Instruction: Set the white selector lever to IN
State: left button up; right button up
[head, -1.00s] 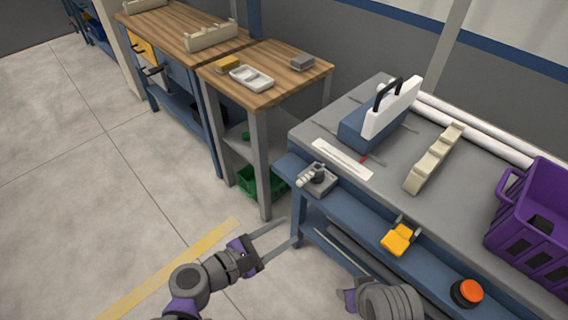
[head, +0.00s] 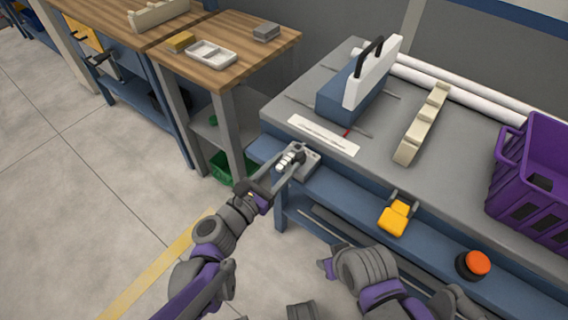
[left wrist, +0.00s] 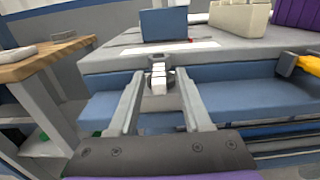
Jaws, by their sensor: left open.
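The white selector lever (head: 287,160) is a short ribbed handle on a grey block (head: 309,163) with a dark round hub, at the left front corner of the workbench. The lever also shows in the left wrist view (left wrist: 158,83), pointing towards the camera. My left gripper (head: 281,170) is open, with its fingertips close to the lever. In the left wrist view the two fingers stand on either side of the lever, with gaps between. I cannot tell which position the lever is set to; no IN mark is readable. My right arm shows at the bottom, but its gripper does not.
A yellow lever (head: 395,217) and an orange button (head: 477,262) sit along the blue front ledge (head: 345,202). The grey bench top (head: 370,165) carries a blue box with white panel (head: 345,97), a beige rack (head: 422,122), white pipes and a purple crate (head: 535,175).

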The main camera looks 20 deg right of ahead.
pick_arm(q)
jog(key=shift+w+d, duration=0.25)
jog(key=shift+d, duration=0.1)
grip_shut()
dwell(1.2)
